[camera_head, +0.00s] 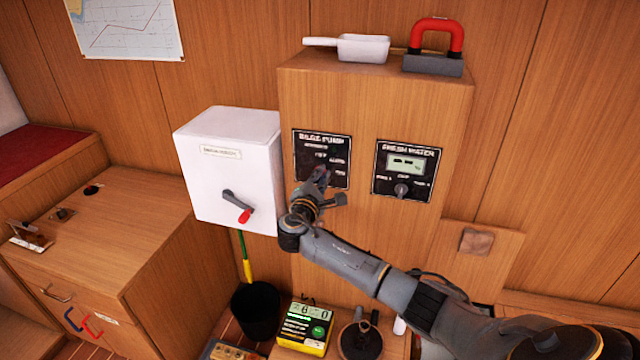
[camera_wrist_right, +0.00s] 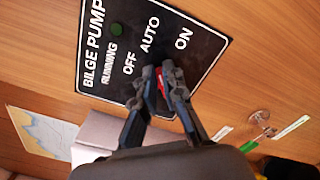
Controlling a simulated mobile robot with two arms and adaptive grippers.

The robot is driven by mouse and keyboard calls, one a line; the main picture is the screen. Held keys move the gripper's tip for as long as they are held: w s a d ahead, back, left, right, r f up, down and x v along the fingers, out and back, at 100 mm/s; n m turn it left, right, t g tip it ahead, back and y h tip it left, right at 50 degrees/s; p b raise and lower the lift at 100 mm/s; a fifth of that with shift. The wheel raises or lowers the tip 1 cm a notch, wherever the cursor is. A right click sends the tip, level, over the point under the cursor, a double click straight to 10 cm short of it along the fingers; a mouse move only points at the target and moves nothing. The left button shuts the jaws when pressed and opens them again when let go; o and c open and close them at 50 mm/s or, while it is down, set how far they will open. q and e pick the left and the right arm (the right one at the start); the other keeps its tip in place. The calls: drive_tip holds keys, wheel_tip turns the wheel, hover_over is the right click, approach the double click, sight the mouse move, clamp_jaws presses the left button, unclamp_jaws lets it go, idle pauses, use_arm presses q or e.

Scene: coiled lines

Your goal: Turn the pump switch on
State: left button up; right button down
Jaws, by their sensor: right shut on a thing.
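The black bilge pump panel (camera_head: 305,147) is on the front of the wooden cabinet. In the right wrist view the panel (camera_wrist_right: 120,75) is close, with OFF, AUTO and ON labels and a dark green round lamp (camera_wrist_right: 117,29) by RUNNING. My right gripper (camera_head: 321,176) reaches the lower part of this panel. In the wrist view its fingers (camera_wrist_right: 159,75) are shut on the pump switch (camera_wrist_right: 160,84), a small knob showing red between them. The fingers hide most of the switch, so I cannot tell which label it points to. My left gripper is not in view.
A fresh water panel (camera_head: 402,168) with a knob is to the right. A white box (camera_head: 225,165) with a red-tipped lever is close on the left. A white scoop (camera_head: 362,47) and a red-handled object (camera_head: 436,37) are on the cabinet top. A black bucket (camera_head: 256,306) stands below.

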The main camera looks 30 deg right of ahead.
drive_tip(key=shift+s+d+f+m+b, duration=0.1)
drive_tip(key=shift+f+m+b, duration=0.15)
drive_tip(key=shift+m+b, duration=1.15)
drive_tip(key=shift+s+f+m+b, duration=0.1)
drive_tip(key=shift+f+m+b, duration=0.1)
drive_tip(key=shift+m+b, duration=1.2)
drive_tip(key=shift+d+f+m+b, duration=0.1)
drive_tip(key=shift+f+m+b, duration=0.15)
drive_tip(key=shift+m+b, duration=1.1)
drive_tip(key=shift+a, duration=0.1)
drive_tip(key=c, duration=1.4)
unclamp_jaws()
drive_tip(key=shift+r, duration=0.1)
drive_tip(key=shift+c, duration=0.2)
drive_tip(key=v, duration=1.2)
